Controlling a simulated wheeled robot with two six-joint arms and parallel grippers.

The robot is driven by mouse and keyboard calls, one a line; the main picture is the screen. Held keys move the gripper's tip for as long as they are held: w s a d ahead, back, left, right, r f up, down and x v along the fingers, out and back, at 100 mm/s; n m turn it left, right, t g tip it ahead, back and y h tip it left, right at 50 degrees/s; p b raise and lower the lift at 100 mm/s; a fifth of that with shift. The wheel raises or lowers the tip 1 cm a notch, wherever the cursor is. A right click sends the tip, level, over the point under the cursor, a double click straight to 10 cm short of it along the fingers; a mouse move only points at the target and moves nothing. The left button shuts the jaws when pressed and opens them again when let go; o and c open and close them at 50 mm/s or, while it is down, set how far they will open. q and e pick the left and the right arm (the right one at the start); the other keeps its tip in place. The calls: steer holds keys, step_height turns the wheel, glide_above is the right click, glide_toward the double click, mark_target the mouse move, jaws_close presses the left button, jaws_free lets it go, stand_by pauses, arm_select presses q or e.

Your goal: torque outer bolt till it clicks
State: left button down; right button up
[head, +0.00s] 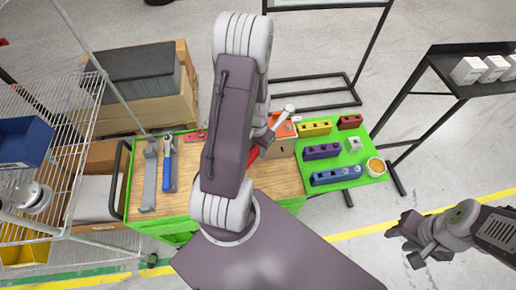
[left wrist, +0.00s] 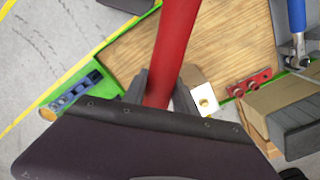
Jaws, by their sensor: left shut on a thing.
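My left gripper (head: 264,139) is over the workbench, partly hidden behind my own arm in the head view. In the left wrist view its fingers (left wrist: 160,88) are shut on a long red bar-shaped tool (left wrist: 175,40), which also shows as a bit of red in the head view (head: 254,153). A tan block (head: 276,149) with an orange top (head: 287,130) stands by the gripper. A silver tool end (head: 283,113) rises over it. In the left wrist view a brass round part (left wrist: 204,103) sits on a pale block face. I cannot tell which bolt is the outer one. My right gripper (head: 408,243) is open and empty, off the bench.
A blue-handled wrench (head: 168,165) lies at the bench's left beside a grey holder (head: 149,180). Yellow (head: 315,128), purple (head: 322,152) and blue (head: 337,175) socket blocks stand on the green right end. A wire rack (head: 55,120) is at the left, a dark shelf (head: 460,75) at the right.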

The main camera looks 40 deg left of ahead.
arm_select(q)
steer(key=shift+d+f, duration=0.2)
steer(key=shift+f, duration=0.2)
steer(key=shift+d+f+b, duration=0.45)
steer(key=shift+d+b, duration=0.1)
steer(key=shift+b, duration=0.25)
steer(key=shift+s+f+b, duration=0.1)
steer(key=shift+f+b, duration=0.5)
steer(key=shift+f, duration=0.2)
arm_select(e)
steer(key=f, duration=0.1)
steer(key=d+f, duration=0.1)
steer(key=f, duration=0.1)
steer(key=shift+d+f, duration=0.15)
steer(key=shift+f, duration=0.1)
arm_select(q)
steer(key=shift+a, duration=0.1)
steer(key=shift+a, duration=0.3)
arm_select(e)
steer(key=shift+r, duration=0.1)
arm_select(q)
steer(key=shift+d, duration=0.15)
arm_select(e)
steer(key=shift+r, duration=0.15)
